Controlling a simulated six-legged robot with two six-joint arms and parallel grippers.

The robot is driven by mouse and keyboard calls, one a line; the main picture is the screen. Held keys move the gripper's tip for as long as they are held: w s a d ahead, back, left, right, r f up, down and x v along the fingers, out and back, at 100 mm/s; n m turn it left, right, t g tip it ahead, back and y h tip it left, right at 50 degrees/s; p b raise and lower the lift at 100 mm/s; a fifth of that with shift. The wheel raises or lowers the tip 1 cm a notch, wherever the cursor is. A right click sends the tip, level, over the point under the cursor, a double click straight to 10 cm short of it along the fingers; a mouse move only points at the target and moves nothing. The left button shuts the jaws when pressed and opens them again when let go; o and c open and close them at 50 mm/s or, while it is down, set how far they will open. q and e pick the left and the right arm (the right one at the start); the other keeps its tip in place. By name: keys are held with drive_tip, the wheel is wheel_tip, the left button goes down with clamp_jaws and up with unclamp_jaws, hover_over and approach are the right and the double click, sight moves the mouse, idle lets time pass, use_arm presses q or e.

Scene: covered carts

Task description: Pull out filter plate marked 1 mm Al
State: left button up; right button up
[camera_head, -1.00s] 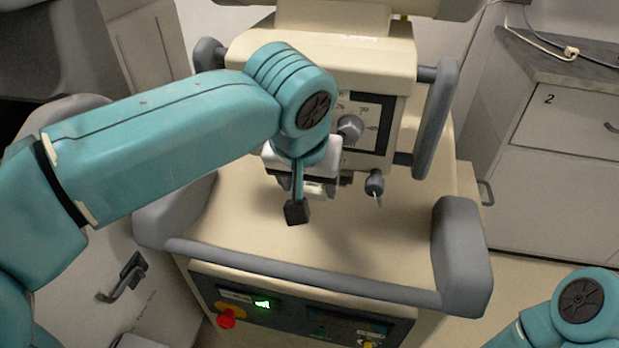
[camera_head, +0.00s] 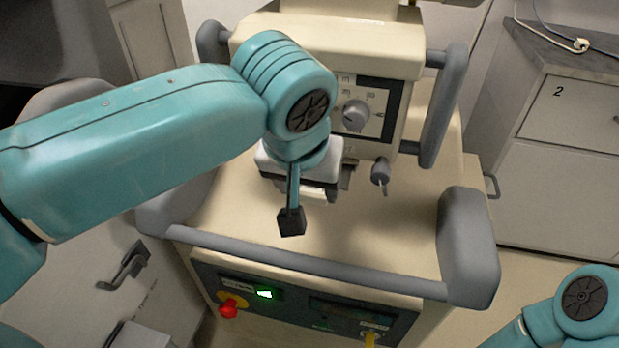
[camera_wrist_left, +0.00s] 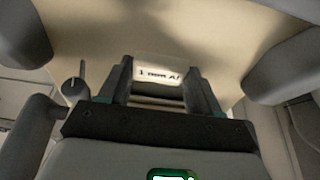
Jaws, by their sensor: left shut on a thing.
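The filter plate (camera_wrist_left: 158,74) shows in the left wrist view as a pale piece with the label "1 mm Al", between the two dark fingers. My left gripper (camera_wrist_left: 158,92) is shut on it. In the head view my left gripper (camera_head: 308,212) is low in front of the cream machine head (camera_head: 325,48), above the cart top. A pale edge, apparently of the plate, shows beside the dark fingertip. My wrist hides most of the plate and the slot area there. My right arm shows only at the lower right corner; its gripper is out of view.
A dial knob (camera_head: 355,115) and a small dark lever (camera_head: 380,172) are right of my wrist. Grey handles flank the head. A grey rail (camera_head: 300,268) runs along the cart's front, above a red button (camera_head: 228,308). Bare cart top (camera_head: 380,230) lies right of the gripper.

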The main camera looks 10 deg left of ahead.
use_arm(q)
drive_tip(key=shift+s+b, duration=0.85)
drive_tip(key=shift+s, duration=2.55)
